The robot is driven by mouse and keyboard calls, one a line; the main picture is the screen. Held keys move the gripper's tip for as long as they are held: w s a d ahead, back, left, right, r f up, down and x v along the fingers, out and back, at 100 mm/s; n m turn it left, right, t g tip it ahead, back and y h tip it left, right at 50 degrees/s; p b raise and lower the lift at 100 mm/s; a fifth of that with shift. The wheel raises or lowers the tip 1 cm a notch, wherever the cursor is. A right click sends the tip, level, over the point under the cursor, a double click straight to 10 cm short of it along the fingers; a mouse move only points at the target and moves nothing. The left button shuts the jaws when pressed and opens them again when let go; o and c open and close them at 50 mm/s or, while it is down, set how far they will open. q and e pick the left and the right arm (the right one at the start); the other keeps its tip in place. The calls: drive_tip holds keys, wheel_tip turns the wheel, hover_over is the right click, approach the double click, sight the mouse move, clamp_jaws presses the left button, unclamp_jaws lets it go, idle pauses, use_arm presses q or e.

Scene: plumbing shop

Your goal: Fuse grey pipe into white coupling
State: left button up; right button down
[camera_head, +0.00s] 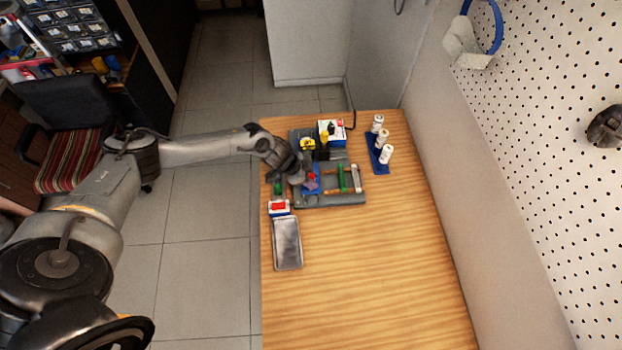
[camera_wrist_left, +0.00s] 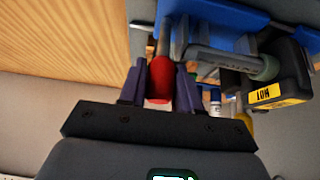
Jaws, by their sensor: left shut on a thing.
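My left gripper (camera_head: 309,182) reaches over the left part of a grey fixture (camera_head: 340,200) on the wooden table. In the left wrist view, its purple fingers (camera_wrist_left: 160,84) are closed around a red handle (camera_wrist_left: 160,76) on a grey rod beside a blue clamp block (camera_wrist_left: 215,18). A grey pipe-like bar (camera_wrist_left: 222,62) with a greenish end lies to the right of the handle. I cannot tell if it is the grey pipe. Several white cylinders (camera_head: 386,153), possibly couplings, stand on a blue rack at the right. My right gripper is not in view.
A black and yellow tool (camera_wrist_left: 280,90) marked HOT sits near the clamp. A white and blue box (camera_head: 331,131) stands behind the fixture. A grey tray (camera_head: 287,243) and a small box with a red top (camera_head: 279,207) are in front. The table's front right is clear.

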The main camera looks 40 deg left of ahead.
use_arm(q)
drive_tip(key=shift+a, duration=0.35)
